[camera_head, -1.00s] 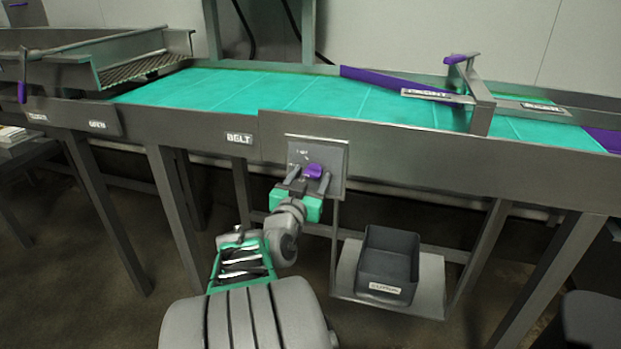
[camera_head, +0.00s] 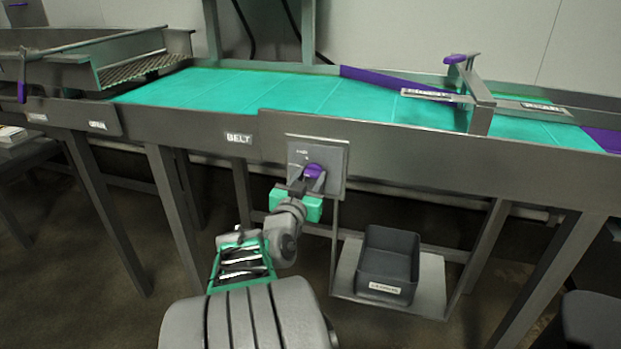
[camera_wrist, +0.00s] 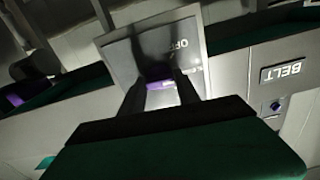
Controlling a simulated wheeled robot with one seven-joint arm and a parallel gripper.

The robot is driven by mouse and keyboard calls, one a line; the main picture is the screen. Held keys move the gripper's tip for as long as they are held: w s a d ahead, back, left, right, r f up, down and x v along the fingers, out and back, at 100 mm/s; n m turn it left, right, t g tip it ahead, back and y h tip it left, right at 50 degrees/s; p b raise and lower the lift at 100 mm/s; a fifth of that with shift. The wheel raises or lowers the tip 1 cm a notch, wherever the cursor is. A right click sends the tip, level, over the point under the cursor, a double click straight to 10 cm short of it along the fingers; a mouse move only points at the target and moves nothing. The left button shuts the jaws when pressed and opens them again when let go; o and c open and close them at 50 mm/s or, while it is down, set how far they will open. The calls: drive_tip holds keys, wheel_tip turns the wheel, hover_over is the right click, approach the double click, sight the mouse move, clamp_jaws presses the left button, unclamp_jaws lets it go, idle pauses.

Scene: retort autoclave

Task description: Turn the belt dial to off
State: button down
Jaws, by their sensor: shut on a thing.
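The belt dial (camera_head: 314,171) is a purple knob on a grey square plate (camera_head: 331,158) on the front of the conveyor frame, to the right of the BELT label (camera_head: 239,138). My gripper (camera_head: 306,183) is at the dial with its fingers together, shut on it. In the wrist view my gripper (camera_wrist: 160,96) has its two dark fingers around the purple dial (camera_wrist: 161,86). The fingers hide much of the dial, so its pointing direction is unclear. The word OFF (camera_wrist: 182,44) shows upside down on the plate in the wrist view.
The green belt (camera_head: 270,92) runs above the plate, with a purple-handled gate (camera_head: 470,85) at right. A dark bin (camera_head: 388,265) sits on a low shelf (camera_head: 432,285) below right of the dial. Steel legs (camera_head: 185,200) stand at left.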

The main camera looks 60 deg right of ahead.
drive_tip(key=n, duration=0.5)
drive_tip(key=shift+n+p, duration=0.3)
drive_tip(key=n+p, duration=0.1)
drive_tip(key=n, duration=0.3)
idle(0.4)
drive_tip(key=c, duration=0.9)
unclamp_jaws()
